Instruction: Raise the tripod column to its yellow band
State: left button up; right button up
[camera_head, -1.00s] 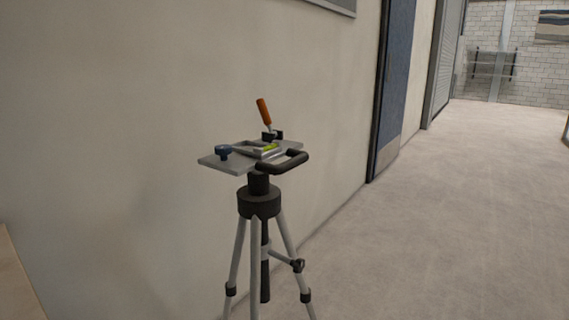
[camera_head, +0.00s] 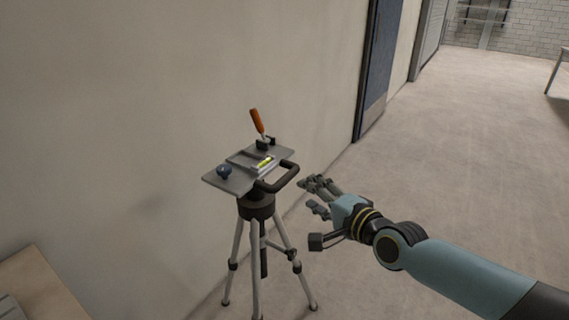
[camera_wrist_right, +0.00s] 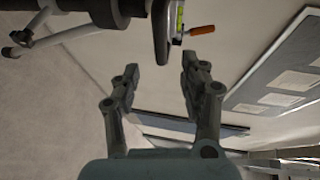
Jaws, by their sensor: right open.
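The tripod (camera_head: 257,207) stands upright near the wall, with pale legs and a dark collar. A dark loop handle (camera_head: 282,178) sticks out on the plate's right side. No yellow band shows on the column. My right gripper (camera_head: 312,194) is open and empty, right of the handle and apart from it. In the right wrist view, the handle (camera_wrist_right: 161,35) lies beyond the open fingers (camera_wrist_right: 160,82). My left gripper is not in view.
The wall (camera_head: 120,120) runs close behind and left of the tripod. A wooden surface (camera_head: 45,288) is at the lower left. A blue door (camera_head: 377,65) stands beyond. The floor (camera_head: 440,150) to the right is clear, with a table (camera_head: 560,65) far off.

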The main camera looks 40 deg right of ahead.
aim_at(288, 178)
jog(key=w+b, duration=0.1)
jog(key=w, duration=0.2)
jog(key=w+f+b, duration=0.1)
jog(key=w+b, duration=0.1)
jog(key=w, duration=0.1)
jog(key=w+f+b, duration=0.1)
jog(key=w+b, duration=0.1)
jog(key=w, duration=0.1)
jog(key=shift+w+d+f, duration=0.1)
jog(key=shift+w, duration=0.3)
jog(key=shift+w+b, duration=0.3)
jog(key=shift+w, duration=0.1)
jog(key=shift+c, duration=0.3)
grip_shut()
